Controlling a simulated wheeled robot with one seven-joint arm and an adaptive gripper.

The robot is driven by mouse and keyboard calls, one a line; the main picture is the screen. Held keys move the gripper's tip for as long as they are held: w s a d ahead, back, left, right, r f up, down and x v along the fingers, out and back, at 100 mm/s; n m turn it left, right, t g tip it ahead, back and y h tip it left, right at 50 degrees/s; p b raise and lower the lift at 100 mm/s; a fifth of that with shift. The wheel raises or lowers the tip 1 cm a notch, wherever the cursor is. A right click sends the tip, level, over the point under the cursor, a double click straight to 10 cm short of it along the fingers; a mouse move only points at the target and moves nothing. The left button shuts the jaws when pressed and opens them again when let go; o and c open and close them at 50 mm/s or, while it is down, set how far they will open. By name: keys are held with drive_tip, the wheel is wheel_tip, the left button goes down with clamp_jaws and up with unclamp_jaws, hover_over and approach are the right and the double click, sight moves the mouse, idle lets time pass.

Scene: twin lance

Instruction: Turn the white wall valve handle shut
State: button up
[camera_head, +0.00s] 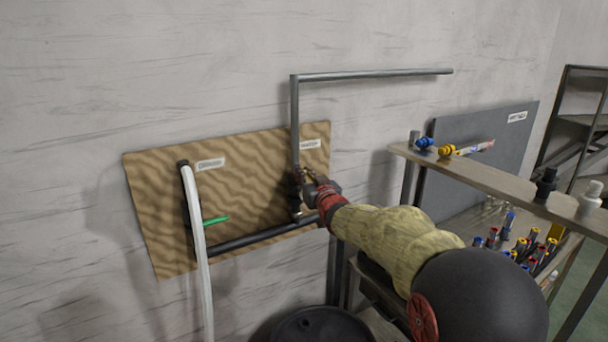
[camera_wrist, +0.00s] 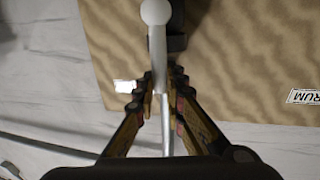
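In the head view a tan wall board (camera_head: 250,190) carries two pipe fittings. My gripper (camera_head: 305,188) reaches the right-hand fitting, under the grey upright pipe (camera_head: 295,125), and hides the handle there. In the wrist view the white valve handle (camera_wrist: 157,45) is a thin pale bar with a round end at the top. It runs down between my two fingers. The fingers of my gripper (camera_wrist: 159,88) converge tightly on both sides of the bar and look closed on it. A green handle (camera_head: 216,221) sticks out to the right at the left fitting.
A white hose (camera_head: 196,250) hangs at the board's left. A dark horizontal pipe (camera_head: 262,236) runs low across the board. A black drum (camera_head: 318,326) stands below. A shelf (camera_head: 490,182) with coloured fittings stands at the right.

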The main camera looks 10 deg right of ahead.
clamp_jaws()
drive_tip(key=shift+d+p, duration=0.1)
drive_tip(key=shift+p, duration=0.2)
idle(0.3)
drive_tip(key=w+d+f+m+g+y+p, duration=0.2)
drive_tip(key=d+f+m+p, duration=0.5)
drive_tip(key=m+p, duration=0.9)
drive_tip(key=shift+w+d+f+g+y+p, duration=0.15)
drive_tip(key=shift+f+g+y+p, duration=0.3)
drive_tip(key=shift+p, duration=4.45)
drive_tip(key=shift+f, duration=0.2)
drive_tip(key=shift+o, duration=2.2)
unclamp_jaws()
drive_tip(key=shift+o, duration=0.5)
drive_tip(key=shift+r, duration=0.1)
